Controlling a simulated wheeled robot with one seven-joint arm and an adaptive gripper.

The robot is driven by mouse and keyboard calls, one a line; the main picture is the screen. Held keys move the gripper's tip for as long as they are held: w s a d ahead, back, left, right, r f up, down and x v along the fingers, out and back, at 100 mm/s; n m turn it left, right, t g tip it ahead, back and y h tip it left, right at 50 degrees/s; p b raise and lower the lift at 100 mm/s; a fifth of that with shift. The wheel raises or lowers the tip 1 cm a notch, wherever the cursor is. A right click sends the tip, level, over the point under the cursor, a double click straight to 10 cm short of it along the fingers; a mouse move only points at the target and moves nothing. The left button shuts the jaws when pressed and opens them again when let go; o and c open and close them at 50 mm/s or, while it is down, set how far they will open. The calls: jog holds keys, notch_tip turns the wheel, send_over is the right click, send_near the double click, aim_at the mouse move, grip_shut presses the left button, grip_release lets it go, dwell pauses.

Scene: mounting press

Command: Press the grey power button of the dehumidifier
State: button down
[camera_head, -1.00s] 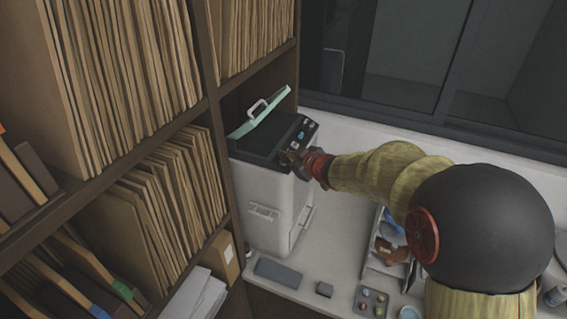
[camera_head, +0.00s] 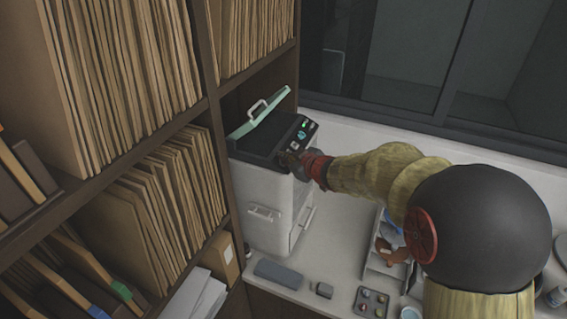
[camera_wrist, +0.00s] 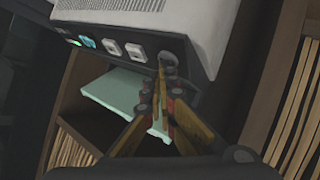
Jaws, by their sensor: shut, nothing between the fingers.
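The dehumidifier (camera_head: 268,213) is a white box with a dark top and a raised pale green lid, standing against the shelf. Its sloped dark panel carries a row of buttons. In the wrist view the round grey power button (camera_wrist: 168,58) is at the right end of the row, beside two white buttons and a teal one. My gripper (camera_wrist: 161,69) is shut and empty, with its tips right at the lower edge of the grey button; I cannot tell whether they touch it. In the head view my gripper (camera_head: 287,158) is at the panel's near end, hiding that button.
A tall brown shelf (camera_head: 215,130) full of folders stands close on the left. A grey block (camera_head: 278,273), a small dark block (camera_head: 324,289) and a tray of round pieces (camera_head: 371,301) lie on the white counter. A divided organiser (camera_head: 372,262) stands under my arm.

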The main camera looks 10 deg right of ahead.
dwell(0.4)
jog(key=shift+s+d+r+p, duration=0.1)
jog(key=shift+d+r+p, duration=0.05)
jog(key=shift+r+p, duration=0.25)
jog(key=shift+s+d+r+p, duration=0.1)
jog(key=shift+r+p, duration=0.15)
jog(key=shift+p, duration=0.25)
jog(key=r+p, duration=0.1)
jog(key=s+d+r+p, duration=0.1)
jog(key=r+p, duration=0.2)
jog(key=p, duration=0.1)
jog(key=shift+s+d+r, duration=0.15)
jog(key=shift+d+r, duration=0.15)
jog(key=shift+d, duration=0.05)
dwell(0.4)
